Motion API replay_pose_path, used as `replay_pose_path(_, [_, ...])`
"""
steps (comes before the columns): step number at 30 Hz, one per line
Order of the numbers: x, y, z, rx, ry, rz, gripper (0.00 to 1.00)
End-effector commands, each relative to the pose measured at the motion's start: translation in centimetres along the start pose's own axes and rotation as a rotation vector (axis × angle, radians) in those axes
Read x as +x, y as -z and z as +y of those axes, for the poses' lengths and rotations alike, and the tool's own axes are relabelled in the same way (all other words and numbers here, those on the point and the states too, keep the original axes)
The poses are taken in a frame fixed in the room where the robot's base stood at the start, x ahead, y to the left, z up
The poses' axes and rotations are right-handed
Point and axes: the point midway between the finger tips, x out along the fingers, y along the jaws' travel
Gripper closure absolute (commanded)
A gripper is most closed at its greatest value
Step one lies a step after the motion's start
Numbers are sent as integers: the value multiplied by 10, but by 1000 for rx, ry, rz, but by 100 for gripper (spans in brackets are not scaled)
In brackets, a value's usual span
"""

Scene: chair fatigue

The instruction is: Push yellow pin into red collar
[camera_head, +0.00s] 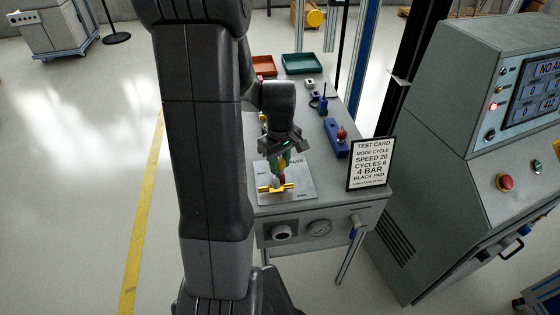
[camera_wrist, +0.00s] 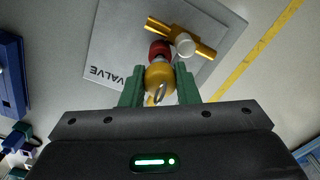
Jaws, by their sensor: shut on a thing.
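The yellow pin (camera_wrist: 158,79), with a metal ring on its end, sits between the green fingers of my gripper (camera_wrist: 160,88) in the wrist view. My gripper is shut on it. The red collar (camera_wrist: 160,50) lies just beyond the pin, in line with it, on a brass valve body (camera_wrist: 205,48) with a white round cap (camera_wrist: 184,44). The pin appears to meet the collar; how deep it sits is hidden. In the head view my gripper (camera_head: 280,165) points down over the valve, and the brass pipe (camera_head: 268,188) shows below it.
The valve stands on a grey plate (camera_head: 302,188) marked VALVE at the table's front. A test card (camera_head: 371,163) stands at the right. A blue block with a red knob (camera_head: 336,138) is behind it. Green (camera_head: 302,64) and red (camera_head: 265,65) trays sit at the back.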

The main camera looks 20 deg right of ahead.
Motion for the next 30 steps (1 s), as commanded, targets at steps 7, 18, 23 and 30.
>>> replay_pose_path(7, [7,0,0,0,0,0,92])
replay_pose_path(18, [4,0,0,0,0,0,92])
replay_pose_path(23, [-3,0,0,0,0,0,92])
replay_pose_path(30, [-11,0,0,0,0,0,92])
